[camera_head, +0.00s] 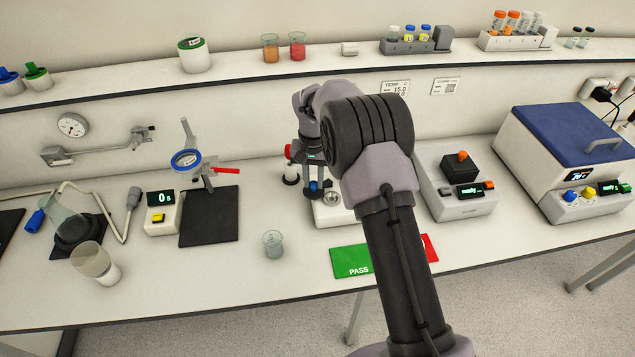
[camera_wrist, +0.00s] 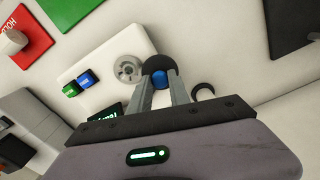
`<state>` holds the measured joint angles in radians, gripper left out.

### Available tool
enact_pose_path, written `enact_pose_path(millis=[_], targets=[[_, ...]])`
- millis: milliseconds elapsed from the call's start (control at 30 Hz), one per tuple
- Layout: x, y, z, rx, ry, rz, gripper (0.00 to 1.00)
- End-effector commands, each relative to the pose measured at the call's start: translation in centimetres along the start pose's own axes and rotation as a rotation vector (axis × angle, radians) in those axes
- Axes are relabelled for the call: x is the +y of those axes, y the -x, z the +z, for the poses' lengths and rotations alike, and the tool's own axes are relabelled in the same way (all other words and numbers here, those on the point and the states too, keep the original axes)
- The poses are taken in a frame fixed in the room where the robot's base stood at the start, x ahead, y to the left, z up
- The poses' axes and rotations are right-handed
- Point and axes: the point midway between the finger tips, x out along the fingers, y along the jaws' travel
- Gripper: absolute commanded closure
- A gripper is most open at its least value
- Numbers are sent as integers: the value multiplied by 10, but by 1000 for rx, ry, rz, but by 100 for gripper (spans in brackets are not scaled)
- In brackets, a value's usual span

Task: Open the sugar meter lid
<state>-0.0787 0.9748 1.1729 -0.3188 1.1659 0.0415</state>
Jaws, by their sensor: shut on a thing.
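The sugar meter (camera_head: 324,216) is a white box behind my arm in the head view, which hides much of it. In the wrist view its white top (camera_wrist: 95,62) shows a round metal well (camera_wrist: 128,68), uncovered from this angle, plus a green and a blue button and a small display. A black round lid with a blue knob (camera_wrist: 158,78) is beside the well. My gripper (camera_wrist: 160,84) is shut on the blue knob. In the head view my gripper (camera_head: 313,186) points down at the blue knob. Whether the lid touches the meter is unclear.
A small glass beaker (camera_head: 273,243) stands left of the meter. A green PASS card (camera_head: 351,261) and a partly hidden red card (camera_head: 430,247) lie in front. A grey device (camera_head: 460,206) and a blue-lidded machine (camera_head: 570,150) stand to the right.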

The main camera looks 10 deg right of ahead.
Motion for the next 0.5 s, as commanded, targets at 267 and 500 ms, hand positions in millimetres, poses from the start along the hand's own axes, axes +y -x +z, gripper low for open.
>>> enact_pose_path(millis=[267, 500], targets=[[-8, 1, -10, 2, -213, -1, 100], [-11, 1, -16, 2, -337, -1, 100]])
